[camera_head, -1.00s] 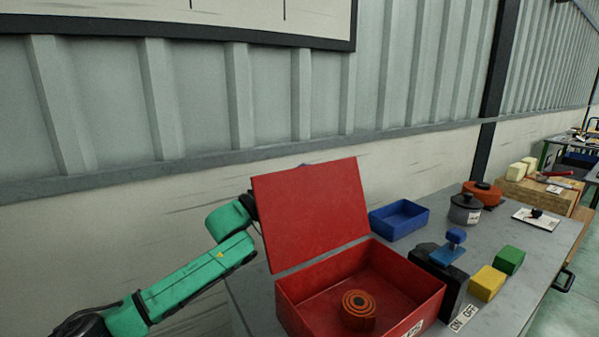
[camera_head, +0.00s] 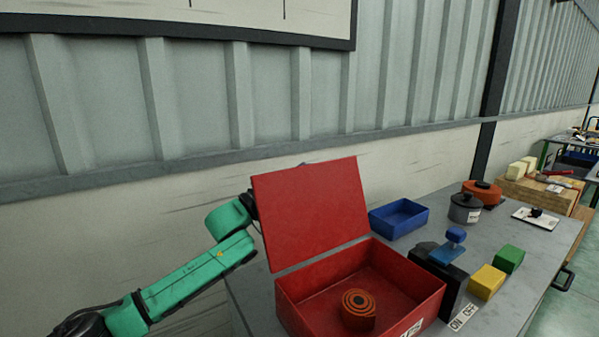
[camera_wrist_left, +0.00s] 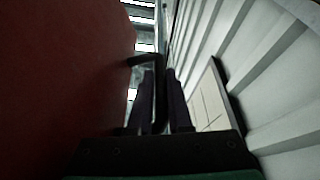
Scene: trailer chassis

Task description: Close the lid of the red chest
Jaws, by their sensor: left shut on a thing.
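The red chest (camera_head: 430,284) stands on the grey table with its lid (camera_head: 312,212) standing open, leaning slightly back. An orange and dark ringed round object (camera_head: 358,308) lies inside the chest. My left arm comes in from the left and reaches behind the lid, which hides its gripper in the head view. In the left wrist view, the left gripper (camera_wrist_left: 160,90) is shut on a dark bar-shaped handle (camera_wrist_left: 146,60) beside the red lid (camera_wrist_left: 65,70). My right gripper is not in view.
A blue tray (camera_head: 399,220), a dark grey pot (camera_head: 465,209), an orange pot (camera_head: 483,193), a black block with a blue knob (camera_head: 455,236), a yellow block (camera_head: 487,282) and a green block (camera_head: 509,260) stand right of the chest. The wall is close behind.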

